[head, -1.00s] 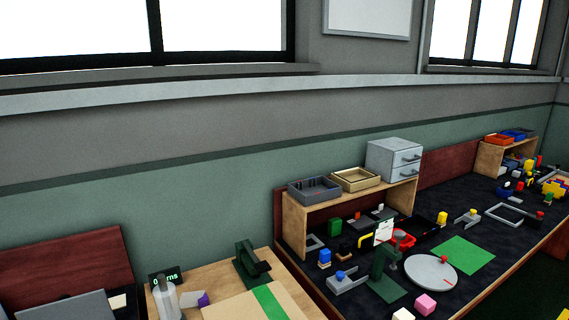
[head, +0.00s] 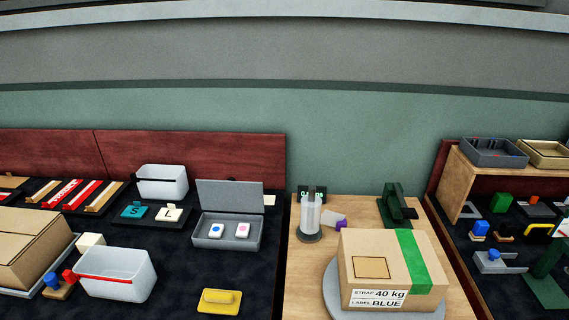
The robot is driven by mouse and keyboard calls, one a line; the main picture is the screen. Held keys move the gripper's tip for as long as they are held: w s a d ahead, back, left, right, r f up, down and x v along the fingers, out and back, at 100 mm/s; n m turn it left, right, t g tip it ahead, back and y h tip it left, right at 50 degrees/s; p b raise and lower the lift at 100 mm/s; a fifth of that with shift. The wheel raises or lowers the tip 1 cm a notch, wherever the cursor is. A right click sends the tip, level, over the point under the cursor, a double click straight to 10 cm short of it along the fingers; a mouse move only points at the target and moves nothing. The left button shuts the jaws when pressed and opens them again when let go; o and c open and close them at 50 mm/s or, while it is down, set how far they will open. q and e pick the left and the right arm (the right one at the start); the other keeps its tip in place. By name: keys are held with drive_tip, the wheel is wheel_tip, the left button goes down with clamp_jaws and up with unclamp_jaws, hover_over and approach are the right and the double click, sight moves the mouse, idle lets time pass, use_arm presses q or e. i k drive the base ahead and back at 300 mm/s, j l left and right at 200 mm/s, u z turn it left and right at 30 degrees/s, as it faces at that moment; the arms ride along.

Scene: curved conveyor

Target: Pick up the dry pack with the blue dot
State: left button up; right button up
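The dry pack with the blue dot (head: 216,231) is a small white block with a blue spot on top. It lies inside an open grey case (head: 228,246) with its lid raised at the back, in the middle left of the head view. A similar white pack with a pink dot (head: 243,230) lies beside it on the right, with a small gap between them. Neither of my grippers shows in the head view.
A yellow block with a handle (head: 220,300) sits in front of the case. A white bin with a red band (head: 115,283) stands to its left front. Tiles marked S (head: 133,211) and L (head: 169,214) lie at left. A carton (head: 376,262) stands at right.

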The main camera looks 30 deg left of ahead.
sight(216, 232)
drive_tip(key=u, duration=1.35)
